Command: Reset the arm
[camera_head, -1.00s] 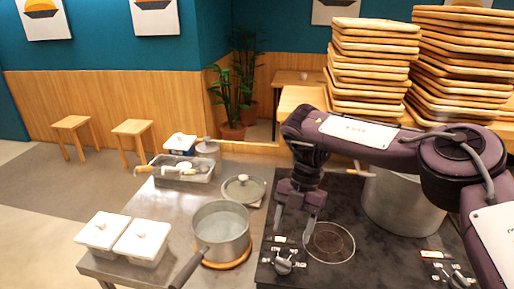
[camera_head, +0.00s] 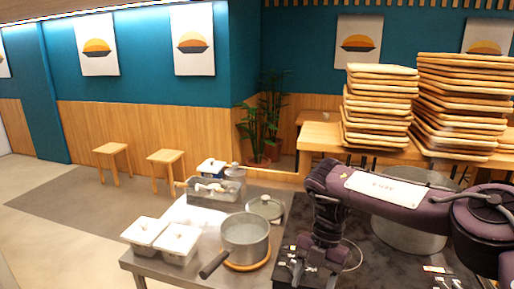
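My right arm (camera_head: 385,190) reaches in from the right over the dark stove top, with its forearm bent down at the wrist. My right gripper (camera_head: 314,272) points down at the stove's front left, by the control knobs and the round burner. Its two fingers look spread apart, with nothing seen between them. My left gripper is not in view.
A grey pot (camera_head: 245,240) with a handle stands on a wooden ring left of the stove. A glass lid (camera_head: 266,207), two white lidded containers (camera_head: 179,243) and a metal tray (camera_head: 212,195) share that counter. A large pot (camera_head: 408,235) stands behind my arm. Wooden trays (camera_head: 380,105) are stacked behind.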

